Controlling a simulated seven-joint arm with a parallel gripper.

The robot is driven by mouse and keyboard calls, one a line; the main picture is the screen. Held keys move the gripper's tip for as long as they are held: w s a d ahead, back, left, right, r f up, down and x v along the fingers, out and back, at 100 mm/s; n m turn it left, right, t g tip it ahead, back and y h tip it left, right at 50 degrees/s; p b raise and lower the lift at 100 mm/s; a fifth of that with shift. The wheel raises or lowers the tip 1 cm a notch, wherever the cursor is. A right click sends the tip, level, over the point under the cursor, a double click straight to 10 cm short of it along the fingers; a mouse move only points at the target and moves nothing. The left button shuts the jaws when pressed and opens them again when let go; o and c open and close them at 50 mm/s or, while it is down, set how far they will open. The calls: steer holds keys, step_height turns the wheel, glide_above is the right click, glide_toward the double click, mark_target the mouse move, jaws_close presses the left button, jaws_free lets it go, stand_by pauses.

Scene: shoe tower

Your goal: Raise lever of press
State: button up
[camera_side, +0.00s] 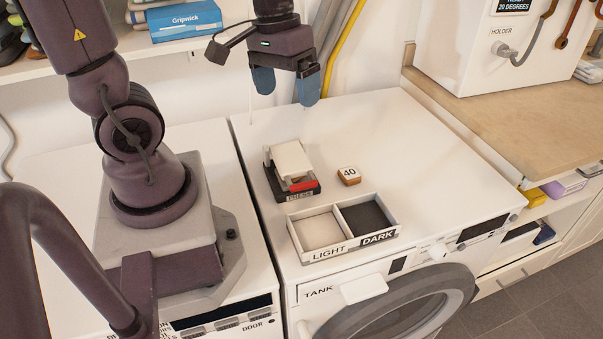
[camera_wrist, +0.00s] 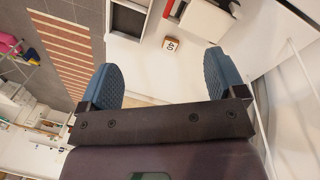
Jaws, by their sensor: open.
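The press (camera_side: 282,187) stands on the white machine top, with a black base and a label on its front that seems to read PRESS. Its white upper part (camera_side: 291,159), likely the lever, lies low over the base; its exact angle is hard to tell. A red part (camera_side: 303,185) shows at the press's front right. In the wrist view the press (camera_wrist: 198,22) is cut by the top edge, with its red part (camera_wrist: 168,8) beside it. My gripper (camera_side: 286,86) is open and empty, with blue fingers, high above the machine top behind the press. It also shows in the wrist view (camera_wrist: 160,72).
A small block marked 40 (camera_side: 348,176) lies right of the press; it also shows in the wrist view (camera_wrist: 171,45). A tray (camera_side: 345,246) with LIGHT and DARK compartments sits in front. The machine top to the right is clear. Pipes (camera_side: 340,50) run up the wall behind.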

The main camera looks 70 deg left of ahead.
mark_target(304, 183)
steer(key=w+a+f+n+g+h, duration=0.1)
steer(key=w+a+f+n+h, duration=0.3)
steer(key=f+n, duration=0.7)
steer(key=shift+n+y, duration=0.4)
steer(key=shift+n, duration=0.1)
steer(key=x, duration=0.6)
steer(key=s+x, duration=0.1)
steer(key=x, duration=0.3)
steer(key=shift+a+f, duration=0.15)
steer(key=shift+a, duration=0.05)
steer(key=shift+c, duration=0.4)
